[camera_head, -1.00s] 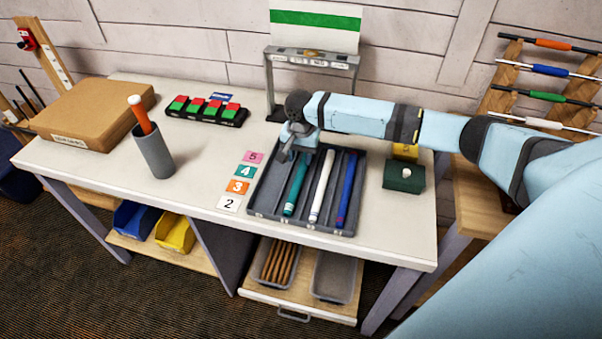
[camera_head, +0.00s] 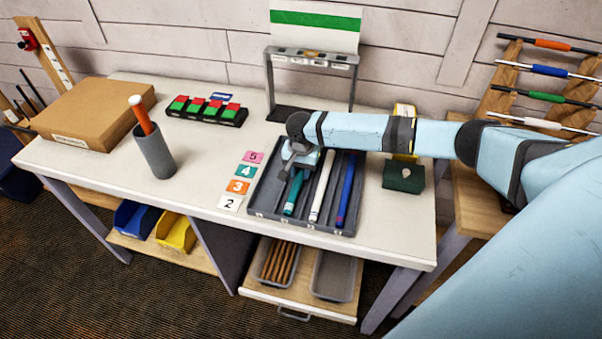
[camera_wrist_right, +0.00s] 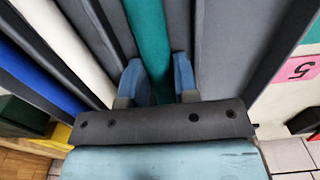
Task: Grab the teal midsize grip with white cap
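My right gripper (camera_head: 286,176) is low over that slot. In the right wrist view its two blue fingertips (camera_wrist_right: 160,78) stand open on either side of the teal grip (camera_wrist_right: 150,35), with a gap visible between grip and fingers. I cannot make out the white cap clearly. My left gripper is in neither view.
A white grip (camera_head: 321,188) and a blue grip (camera_head: 347,190) lie in neighbouring slots, separated by tray dividers. Numbered cards (camera_head: 237,187) lie left of the tray. A green block (camera_head: 404,177) stands right. A grey cup (camera_head: 154,153) holds an orange-gripped shaft.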

